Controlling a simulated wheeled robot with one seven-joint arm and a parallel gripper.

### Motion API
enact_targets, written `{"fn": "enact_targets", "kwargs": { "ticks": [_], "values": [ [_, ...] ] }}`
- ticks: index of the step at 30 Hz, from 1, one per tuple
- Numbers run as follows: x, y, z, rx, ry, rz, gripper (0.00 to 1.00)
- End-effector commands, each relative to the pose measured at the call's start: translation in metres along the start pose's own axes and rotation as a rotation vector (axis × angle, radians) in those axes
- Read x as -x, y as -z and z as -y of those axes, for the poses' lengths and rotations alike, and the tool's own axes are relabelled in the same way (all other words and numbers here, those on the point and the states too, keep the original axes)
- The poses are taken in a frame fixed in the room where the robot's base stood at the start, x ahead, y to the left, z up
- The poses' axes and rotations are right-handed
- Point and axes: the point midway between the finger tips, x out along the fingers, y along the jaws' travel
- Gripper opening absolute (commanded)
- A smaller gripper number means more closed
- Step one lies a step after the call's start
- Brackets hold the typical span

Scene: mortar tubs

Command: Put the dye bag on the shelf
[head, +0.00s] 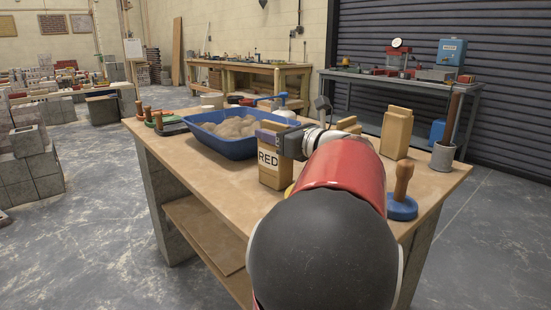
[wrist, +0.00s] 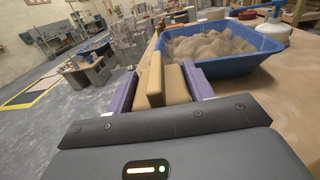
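A tan dye bag (head: 270,172) labelled RED is upright at the workbench's near side, left of my forearm. My gripper (head: 272,136) is at its top, with a purple finger across its upper part. In the wrist view the bag (wrist: 176,86) fills the space between the two purple fingers (wrist: 160,88), which look closed against its sides. I cannot tell whether its base touches the bench top. A wooden lower shelf (head: 205,236) is under the workbench; a flat board seems to lie on it, and its right part is hidden by my arm.
A blue tub (head: 225,146) of sandy material stands just behind the bag. Another tan bag (head: 397,132) stands at the right, near a blue-based wooden-handled tool (head: 402,205) and a grey pot (head: 443,156). Trowel-like tools line the bench's left end.

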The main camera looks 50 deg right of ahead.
Motion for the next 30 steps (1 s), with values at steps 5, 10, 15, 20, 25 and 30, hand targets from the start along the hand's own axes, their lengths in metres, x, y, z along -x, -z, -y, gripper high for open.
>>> {"fn": "enact_targets", "kwargs": {
  "ticks": [5,10,15,20,25,30],
  "values": [
    [0.000,0.000,0.000,0.000,0.000,0.000,0.28],
    [0.000,0.000,0.000,0.000,0.000,0.000,0.06],
    [0.000,0.000,0.000,0.000,0.000,0.000,0.00],
    [0.001,-0.002,0.000,0.002,0.000,0.004,0.00],
    [0.001,-0.004,0.000,0.003,0.000,0.004,0.00],
    [0.000,-0.014,0.000,0.003,0.000,0.005,0.00]
  ]
}}
